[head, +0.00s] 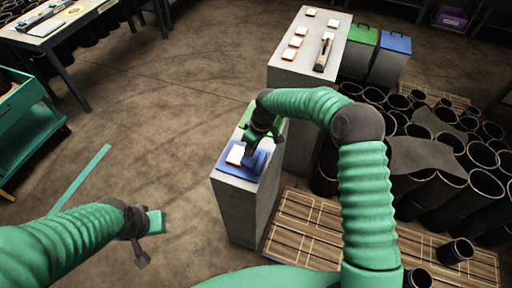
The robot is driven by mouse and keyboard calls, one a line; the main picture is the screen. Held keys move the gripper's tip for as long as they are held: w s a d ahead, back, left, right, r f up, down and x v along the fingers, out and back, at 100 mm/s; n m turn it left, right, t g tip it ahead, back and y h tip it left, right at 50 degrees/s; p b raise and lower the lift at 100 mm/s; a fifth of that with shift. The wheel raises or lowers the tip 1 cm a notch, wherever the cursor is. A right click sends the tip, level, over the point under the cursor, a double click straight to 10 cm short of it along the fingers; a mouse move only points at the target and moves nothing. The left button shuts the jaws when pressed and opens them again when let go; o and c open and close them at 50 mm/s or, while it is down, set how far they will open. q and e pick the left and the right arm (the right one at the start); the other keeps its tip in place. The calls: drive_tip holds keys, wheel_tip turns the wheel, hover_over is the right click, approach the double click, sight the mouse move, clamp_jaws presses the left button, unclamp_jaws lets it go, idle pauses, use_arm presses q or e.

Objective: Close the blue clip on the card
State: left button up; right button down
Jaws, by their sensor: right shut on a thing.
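A white card with an orange edge (235,155) lies on a blue mat (227,168) on top of a narrow grey pedestal (236,208). A blue piece that looks like the clip (262,157) is just right of the card, below my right gripper (262,143). The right gripper points down over the pedestal and is shut on this blue piece. Its fingertips are small and dark, and I cannot tell whether the clip touches the card. My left gripper (149,240) hangs over the floor at lower left, well away from the pedestal; its opening is unclear.
A taller grey counter (285,73) behind holds several cards and a dark tool. Green (361,58) and blue (391,60) bins stand beside it. Many black cylinders (440,187) and a wooden pallet (310,225) crowd the right.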

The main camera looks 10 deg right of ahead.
drive_tip(key=g+h, duration=0.1)
drive_tip(key=w+a+f+h, duration=0.1)
drive_tip(key=shift+a+f+g+h, duration=0.15)
drive_tip(key=shift+a+g+h, duration=0.15)
drive_tip(key=shift+g, duration=0.1)
drive_tip(key=shift+a+f+g+h+b, duration=0.1)
drive_tip(key=shift+f+g+h+b, duration=0.1)
drive_tip(key=shift+g+h+b, duration=0.3)
drive_tip(key=shift+f, duration=0.1)
drive_tip(key=c, duration=1.4)
unclamp_jaws()
drive_tip(key=shift+o, duration=1.1)
drive_tip(key=shift+w, duration=0.15)
